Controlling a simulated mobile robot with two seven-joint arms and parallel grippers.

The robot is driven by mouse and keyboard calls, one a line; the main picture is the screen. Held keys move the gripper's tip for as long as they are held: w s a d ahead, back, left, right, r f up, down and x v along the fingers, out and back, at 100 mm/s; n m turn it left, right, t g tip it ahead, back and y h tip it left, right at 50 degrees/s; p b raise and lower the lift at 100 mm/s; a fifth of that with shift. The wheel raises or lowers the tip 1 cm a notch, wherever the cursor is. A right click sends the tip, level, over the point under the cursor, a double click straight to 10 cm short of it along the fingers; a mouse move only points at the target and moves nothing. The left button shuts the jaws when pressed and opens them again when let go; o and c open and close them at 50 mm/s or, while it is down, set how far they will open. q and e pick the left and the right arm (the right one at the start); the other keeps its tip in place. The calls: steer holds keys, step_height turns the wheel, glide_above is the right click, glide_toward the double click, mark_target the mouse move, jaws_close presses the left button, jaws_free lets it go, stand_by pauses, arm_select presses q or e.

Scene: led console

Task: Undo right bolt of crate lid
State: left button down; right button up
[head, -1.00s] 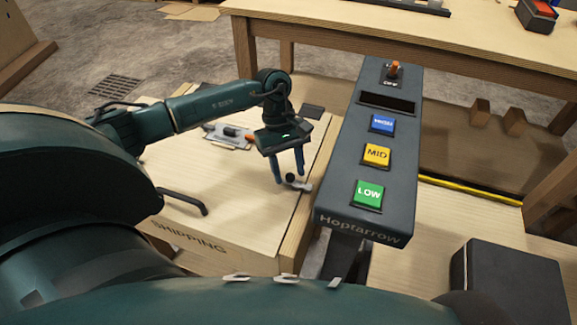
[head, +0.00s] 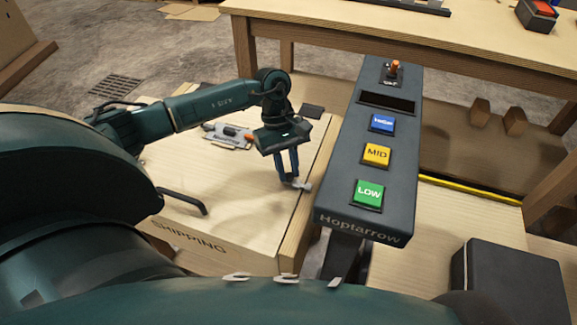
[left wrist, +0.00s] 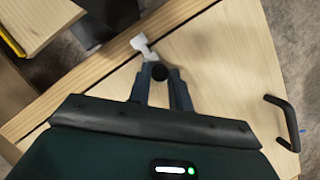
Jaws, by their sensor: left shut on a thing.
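The wooden crate lid (head: 225,215) lies below my left arm, with "SHIPPING" on the crate's front. The right bolt (head: 303,186) is a small grey metal piece at the lid's right edge. In the left wrist view the bolt's light metal part (left wrist: 141,43) reaches to the lid's edge strip, and its round black knob (left wrist: 159,72) sits at my fingertips. My left gripper (head: 287,179) points down and is shut on the knob; it also shows in the left wrist view (left wrist: 160,80). My right gripper is not in view.
A dark console (head: 335,205) with LOW, MID and a blue button stands close to the right of the lid. A black handle (head: 183,201) is on the lid's left part. A grey clipboard-like item (head: 228,136) lies at the lid's back. A workbench (head: 400,30) stands behind.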

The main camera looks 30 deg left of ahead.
arm_select(q)
steer(key=a, duration=0.1)
steer(key=a+b, duration=0.1)
steer(key=shift+s+a, duration=0.35)
steer(key=shift+a, duration=0.05)
steer(key=c, duration=1.3)
jaws_free()
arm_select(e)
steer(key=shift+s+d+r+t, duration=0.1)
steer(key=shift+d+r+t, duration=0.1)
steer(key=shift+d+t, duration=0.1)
arm_select(q)
steer(key=shift+r, duration=0.1)
steer(key=shift+w+a+r, duration=0.1)
steer(key=shift+r, duration=0.2)
steer(key=v, duration=1.2)
steer(key=shift+a+r, duration=0.1)
steer(key=shift+r, duration=0.05)
